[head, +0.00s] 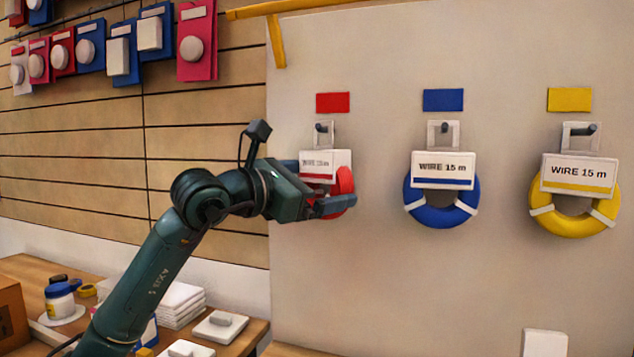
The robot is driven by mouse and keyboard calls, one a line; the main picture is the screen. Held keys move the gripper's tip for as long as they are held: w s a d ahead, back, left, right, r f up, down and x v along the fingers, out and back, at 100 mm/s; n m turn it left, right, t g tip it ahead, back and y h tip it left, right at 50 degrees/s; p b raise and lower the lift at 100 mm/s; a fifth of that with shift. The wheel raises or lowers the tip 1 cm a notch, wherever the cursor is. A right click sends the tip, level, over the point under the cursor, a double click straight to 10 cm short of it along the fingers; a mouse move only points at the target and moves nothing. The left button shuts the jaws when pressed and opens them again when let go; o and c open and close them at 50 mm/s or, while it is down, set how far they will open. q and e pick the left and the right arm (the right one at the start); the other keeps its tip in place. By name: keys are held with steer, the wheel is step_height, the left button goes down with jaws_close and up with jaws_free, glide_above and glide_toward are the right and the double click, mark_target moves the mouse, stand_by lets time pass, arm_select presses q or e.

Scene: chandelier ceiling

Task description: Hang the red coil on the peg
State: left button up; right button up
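The red coil (345,182) is at the left of the board, mostly hidden behind my gripper and its white "WIRE 15 m" card (317,164). The card sits just below the left peg (321,127), under the red marker (333,102). Whether the coil's hanger is on the peg cannot be told. My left gripper (313,187) is at the coil. One finger shows left of the card and the other crosses in front of the coil's lower part. Whether the fingers press on the coil is unclear. My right gripper is not in view.
A blue coil (430,213) and a yellow coil (573,226) hang on pegs to the right. A yellow rail (277,40) runs along the board's top left. Below left, a wooden table bears white boxes (178,302) and a jar (60,302). The lower board is mostly clear.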

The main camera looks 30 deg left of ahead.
arm_select(q)
steer(key=shift+a+f, duration=0.1)
steer(key=shift+f, duration=0.15)
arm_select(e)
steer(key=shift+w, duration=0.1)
arm_select(q)
steer(key=shift+s+a+f, duration=0.1)
steer(key=shift+s, duration=0.15)
steer(key=b+v, duration=0.5)
steer(key=v, duration=0.7)
steer(key=shift+s+r, duration=0.35)
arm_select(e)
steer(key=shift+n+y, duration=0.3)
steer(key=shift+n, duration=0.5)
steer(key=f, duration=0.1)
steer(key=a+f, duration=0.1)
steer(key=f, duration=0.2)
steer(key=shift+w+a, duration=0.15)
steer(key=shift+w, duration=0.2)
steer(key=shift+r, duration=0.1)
